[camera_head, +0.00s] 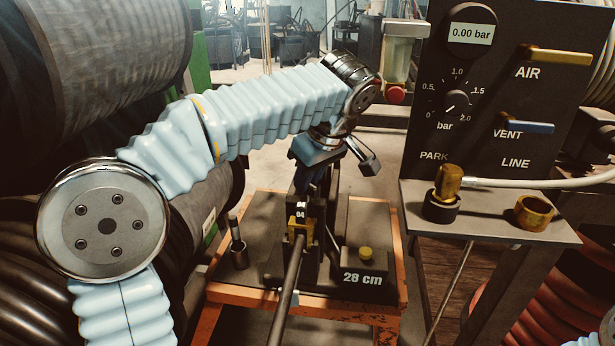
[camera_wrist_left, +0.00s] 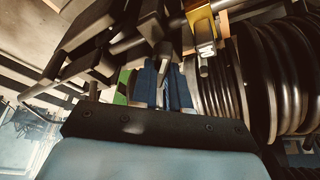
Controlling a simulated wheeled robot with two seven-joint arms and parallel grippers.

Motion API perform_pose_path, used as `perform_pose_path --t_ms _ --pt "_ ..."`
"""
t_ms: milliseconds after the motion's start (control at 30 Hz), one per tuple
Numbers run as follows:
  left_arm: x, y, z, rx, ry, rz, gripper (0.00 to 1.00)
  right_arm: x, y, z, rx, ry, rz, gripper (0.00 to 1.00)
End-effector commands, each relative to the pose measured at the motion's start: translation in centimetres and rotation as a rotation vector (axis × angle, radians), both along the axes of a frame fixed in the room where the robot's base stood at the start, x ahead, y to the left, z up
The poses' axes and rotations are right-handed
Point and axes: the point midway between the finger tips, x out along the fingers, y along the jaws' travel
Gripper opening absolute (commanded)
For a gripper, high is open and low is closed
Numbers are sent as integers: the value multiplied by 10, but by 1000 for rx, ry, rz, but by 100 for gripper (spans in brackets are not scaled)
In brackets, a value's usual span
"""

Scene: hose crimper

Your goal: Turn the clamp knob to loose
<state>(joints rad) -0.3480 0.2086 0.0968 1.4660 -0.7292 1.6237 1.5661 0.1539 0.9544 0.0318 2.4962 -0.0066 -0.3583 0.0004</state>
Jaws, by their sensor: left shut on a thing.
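The crimper (camera_head: 303,225), marked 04, stands upright on the dark top of the orange bench. My left gripper (camera_head: 311,180) reaches down onto its upper end from above. In the left wrist view the blue fingers (camera_wrist_left: 164,92) are shut on a narrow dark part between them, seemingly the clamp knob (camera_wrist_left: 163,55). The fingers and wrist hide most of the knob in the head view, so its turned position cannot be read. A yellow block (camera_head: 300,224) sits on the crimper's front, with a dark hose (camera_head: 287,290) running toward me. My right gripper is out of view.
A gauge panel (camera_head: 490,100) reading 0.00 bar, with a shelf (camera_head: 490,217), stands right. Large hose coils (camera_head: 95,60) crowd the left.

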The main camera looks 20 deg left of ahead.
Motion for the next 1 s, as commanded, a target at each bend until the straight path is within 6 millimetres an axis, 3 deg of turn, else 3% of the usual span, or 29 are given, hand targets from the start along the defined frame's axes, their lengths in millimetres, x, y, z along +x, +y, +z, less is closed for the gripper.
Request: perform_pose_path --t_ms 300,867,900,1000 --pt "1 0 1 -1 -2 126 0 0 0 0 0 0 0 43" --pt "1 -1 0 -2 -2 152 0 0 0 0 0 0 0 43" --pt "1 -1 0 -2 -2 152 19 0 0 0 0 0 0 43" --pt "1 -1 0 -2 -1 151 35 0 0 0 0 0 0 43"
